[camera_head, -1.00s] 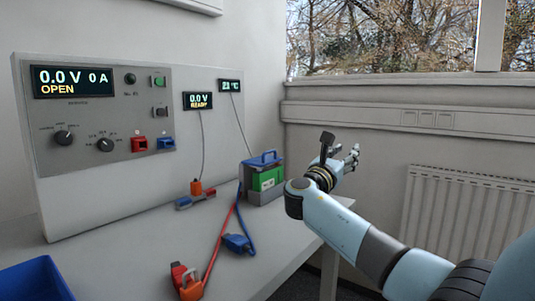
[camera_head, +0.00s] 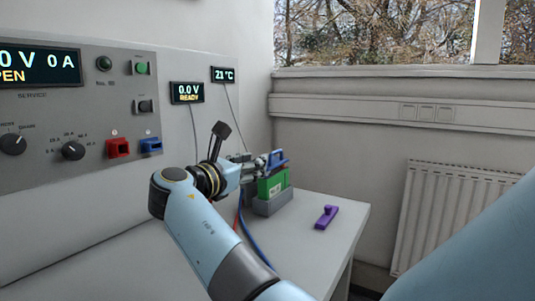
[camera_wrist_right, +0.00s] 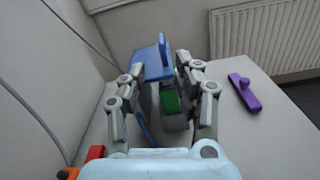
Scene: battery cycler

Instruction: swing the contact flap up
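The contact flap is the blue piece (camera_head: 280,157) on top of a grey holder (camera_head: 273,206) with a green block (camera_head: 274,184). In the right wrist view the flap (camera_wrist_right: 155,68) is a blue plate with a raised tab, over the green block (camera_wrist_right: 170,102). My right gripper (camera_head: 262,163) is at the flap's near left side. In the wrist view its fingers (camera_wrist_right: 160,68) are spread, one on each side of the flap. I cannot tell whether they touch it. My left gripper is out of view.
A purple piece (camera_head: 326,217) lies on the table right of the holder. The cycler panel (camera_head: 85,120) stands at the left, with red and blue sockets. Cables hang from small displays. A red clip (camera_wrist_right: 95,153) shows at the wrist view's lower left.

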